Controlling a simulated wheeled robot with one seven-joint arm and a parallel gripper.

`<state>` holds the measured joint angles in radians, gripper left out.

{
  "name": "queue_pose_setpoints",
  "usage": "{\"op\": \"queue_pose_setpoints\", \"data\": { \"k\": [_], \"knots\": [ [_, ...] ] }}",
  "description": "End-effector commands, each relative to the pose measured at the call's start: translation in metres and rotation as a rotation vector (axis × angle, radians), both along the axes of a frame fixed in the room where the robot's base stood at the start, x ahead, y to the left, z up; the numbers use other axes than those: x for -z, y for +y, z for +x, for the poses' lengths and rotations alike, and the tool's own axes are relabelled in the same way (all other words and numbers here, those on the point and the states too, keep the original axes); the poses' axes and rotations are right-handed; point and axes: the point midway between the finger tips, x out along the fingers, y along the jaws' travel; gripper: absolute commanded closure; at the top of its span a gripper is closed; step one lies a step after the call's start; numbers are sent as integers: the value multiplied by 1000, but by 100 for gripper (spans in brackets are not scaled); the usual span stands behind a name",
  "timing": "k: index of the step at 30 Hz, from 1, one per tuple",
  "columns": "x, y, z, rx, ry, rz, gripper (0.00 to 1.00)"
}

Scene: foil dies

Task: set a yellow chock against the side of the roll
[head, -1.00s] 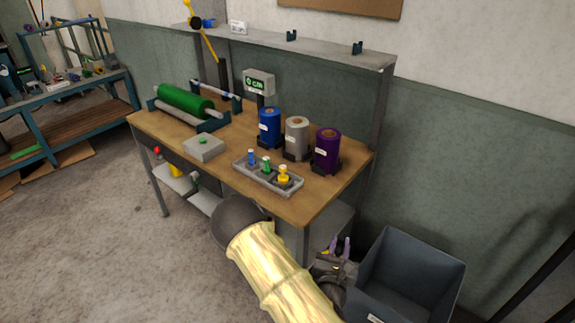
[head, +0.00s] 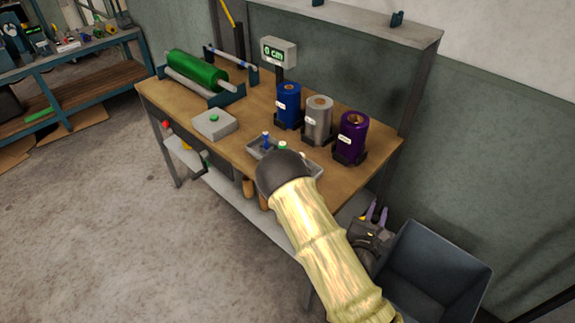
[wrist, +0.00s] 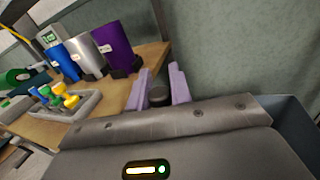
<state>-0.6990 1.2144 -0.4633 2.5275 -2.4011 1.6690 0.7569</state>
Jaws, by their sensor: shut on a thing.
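My gripper (head: 376,211), with lilac fingers, is in front of the table's right end, beside the wall and above the grey bin. It is shut on a dark round thing (wrist: 158,95), seen between the fingers in the wrist view. I cannot make out a yellow chock; a small yellow spot shows near the fingers in the head view. A green roll (head: 198,69) lies in a stand at the table's far left. Blue (head: 288,104), silver (head: 317,120) and purple (head: 351,137) rolls stand upright with dark blocks at their bases. Which roll is meant is unclear.
A tray (wrist: 19,128) holds blue, green and yellow knobbed pieces; my arm partly hides it in the head view. A grey box with a green button (head: 213,124) and a display reading 0 cm (head: 277,51) stand on the table. The grey bin (head: 438,270) is below right.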

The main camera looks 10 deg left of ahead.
Motion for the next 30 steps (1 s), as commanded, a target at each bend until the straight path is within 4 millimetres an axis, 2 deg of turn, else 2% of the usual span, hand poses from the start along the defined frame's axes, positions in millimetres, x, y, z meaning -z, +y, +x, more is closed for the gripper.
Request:
{"op": "queue_pose_setpoints", "data": {
  "k": [5,8,11,15,18,22,30],
  "knots": [
    [0,12,15,-5,-5,6,100],
    [-3,35,39,-18,-9,12,100],
    [-13,68,69,-40,-6,14,100],
    [-36,112,104,-79,-1,7,100],
    [-51,133,119,-101,1,-2,100],
    [-58,143,125,-113,6,-10,100],
    [-57,143,125,-113,7,-12,100]
  ]
}}
